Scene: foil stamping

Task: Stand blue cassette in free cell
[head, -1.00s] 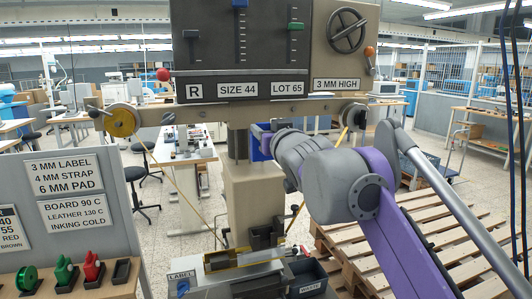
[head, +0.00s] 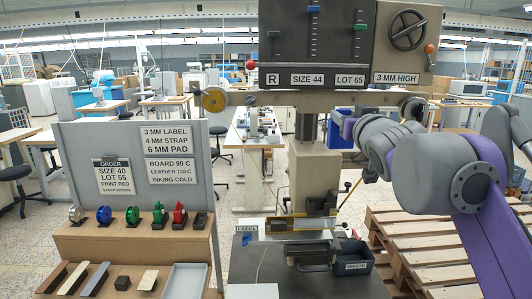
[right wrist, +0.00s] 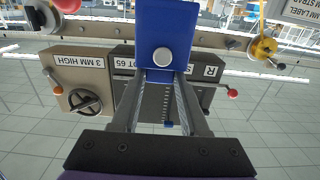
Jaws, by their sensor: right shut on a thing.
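A blue cassette (right wrist: 168,32) is held between the two fingertips of my right gripper (right wrist: 164,72) in the right wrist view. A pale round knob shows on its face. In the head view the cassette (head: 337,132) shows as a small blue patch beyond my purple and grey forearm, beside the press column; the forearm hides most of the gripper there. On the wooden stand at left, a row of dark holders carries silver, blue, green and red pieces. The rightmost holder (head: 200,219) looks empty. My left gripper is not in view.
The stamping press column (head: 305,178) and its panel stand near my right arm. A grey board with labels (head: 110,150) rises behind the wooden stand (head: 140,238). A grey tray (head: 186,281) lies at the stand's front. A dark bin (head: 345,262) and pallets (head: 410,235) are at right.

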